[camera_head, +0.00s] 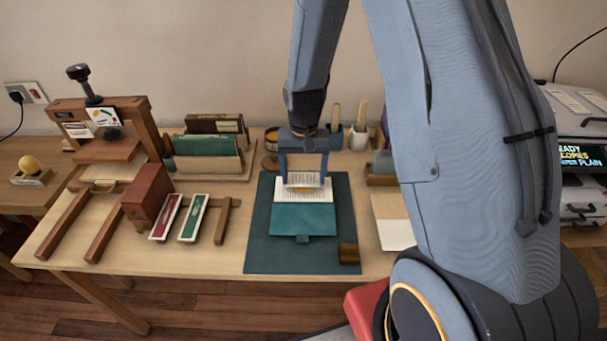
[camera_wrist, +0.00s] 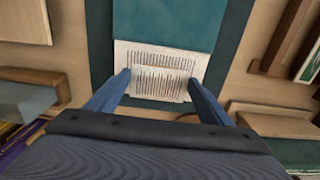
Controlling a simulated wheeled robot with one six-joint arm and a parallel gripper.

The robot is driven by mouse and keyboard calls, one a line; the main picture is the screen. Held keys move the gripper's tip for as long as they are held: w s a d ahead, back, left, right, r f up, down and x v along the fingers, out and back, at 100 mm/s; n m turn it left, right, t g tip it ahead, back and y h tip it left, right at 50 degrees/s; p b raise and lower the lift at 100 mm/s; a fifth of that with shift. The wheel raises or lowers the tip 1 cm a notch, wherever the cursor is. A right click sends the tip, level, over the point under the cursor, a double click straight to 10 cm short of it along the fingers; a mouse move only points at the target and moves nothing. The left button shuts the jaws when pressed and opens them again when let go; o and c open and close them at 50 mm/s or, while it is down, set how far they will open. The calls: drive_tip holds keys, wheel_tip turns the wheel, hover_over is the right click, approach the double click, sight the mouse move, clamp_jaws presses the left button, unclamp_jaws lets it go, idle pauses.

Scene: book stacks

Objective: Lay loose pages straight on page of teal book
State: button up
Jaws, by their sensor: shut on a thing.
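The teal book (camera_head: 302,218) lies open on a dark teal mat (camera_head: 275,256), its cover toward the front edge and its white printed page (camera_head: 290,196) behind. My gripper (camera_head: 304,180) is over the far part of that page, shut on the loose pages (camera_head: 304,178). In the wrist view, the loose pages (camera_wrist: 160,85) span between my two fingers (camera_wrist: 160,78) and overlap the book's page (camera_wrist: 150,50). They look roughly square to it. I cannot tell whether they touch it. The teal cover (camera_wrist: 170,22) shows beyond.
A small brown block (camera_head: 348,253) sits on the mat's front right corner. A wooden press (camera_head: 105,130), a reddish-brown block (camera_head: 147,205) and red and green trays (camera_head: 165,217) are left. Upright books (camera_head: 205,145) stand behind. Cups with tools (camera_head: 358,138) are behind right.

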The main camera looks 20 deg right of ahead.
sight(304, 182)
drive_tip(key=shift+f+b, duration=0.75)
drive_tip(key=shift+f, duration=0.85)
idle(1.9)
drive_tip(key=o, duration=1.1)
drive_tip(key=shift+r+p, duration=2.55)
drive_tip(key=shift+r, duration=0.95)
